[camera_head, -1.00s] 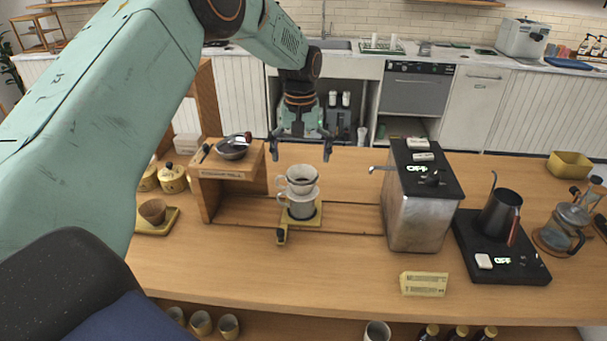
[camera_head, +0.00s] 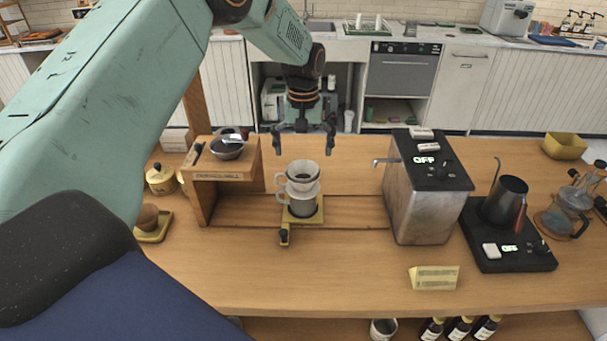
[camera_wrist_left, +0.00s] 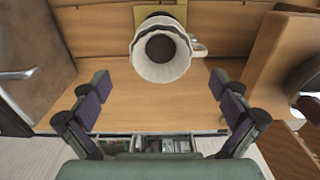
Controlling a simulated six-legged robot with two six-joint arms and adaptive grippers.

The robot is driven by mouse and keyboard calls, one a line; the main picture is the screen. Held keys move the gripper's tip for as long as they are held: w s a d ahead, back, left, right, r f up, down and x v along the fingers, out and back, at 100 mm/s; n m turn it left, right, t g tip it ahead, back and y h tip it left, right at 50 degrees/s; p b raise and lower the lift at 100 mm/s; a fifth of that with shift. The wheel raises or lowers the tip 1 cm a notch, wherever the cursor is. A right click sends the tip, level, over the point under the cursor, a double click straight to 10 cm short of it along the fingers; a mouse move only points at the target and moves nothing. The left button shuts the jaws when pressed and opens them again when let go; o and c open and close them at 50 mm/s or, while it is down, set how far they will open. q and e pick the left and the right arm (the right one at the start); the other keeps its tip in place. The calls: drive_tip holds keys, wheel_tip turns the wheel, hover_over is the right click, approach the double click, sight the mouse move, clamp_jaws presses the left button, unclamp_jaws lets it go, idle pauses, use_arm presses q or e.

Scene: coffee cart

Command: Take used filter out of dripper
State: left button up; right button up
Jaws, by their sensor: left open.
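The white dripper (camera_head: 301,188) sits on top of a mug (camera_head: 303,207), on a small yellow stand on the wooden counter. In the left wrist view the dripper's rim (camera_wrist_left: 136,62) shows at the top middle, with a pale filter (camera_wrist_left: 178,70) lining it and dark grounds (camera_wrist_left: 160,47) inside. My left gripper (camera_head: 304,150) is open and empty, hanging behind and above the dripper, apart from it. In the wrist view its two fingers (camera_wrist_left: 160,98) are spread wide, below the dripper in the picture. My right gripper is not in view.
A wooden shelf box (camera_head: 222,176) with a metal bowl (camera_head: 228,150) stands left of the dripper. A steel water unit (camera_head: 420,205) with a spout stands to the right. A black kettle (camera_head: 503,200) is farther right.

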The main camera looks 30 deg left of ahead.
sight(303, 165)
use_arm(q)
drive_tip(key=f, duration=0.3)
drive_tip(key=f+p, duration=0.1)
drive_tip(key=shift+w+a+f, duration=0.25)
drive_tip(key=shift+a+f, duration=0.1)
drive_tip(key=shift+f, duration=0.05)
drive_tip(key=shift+d+f, duration=0.1)
drive_tip(key=shift+s+d, duration=0.15)
drive_tip(key=shift+d, duration=0.1)
drive_tip(key=shift+a, duration=0.35)
drive_tip(key=c, duration=0.7)
drive_tip(key=shift+d, duration=0.3)
drive_tip(key=shift+c, duration=0.5)
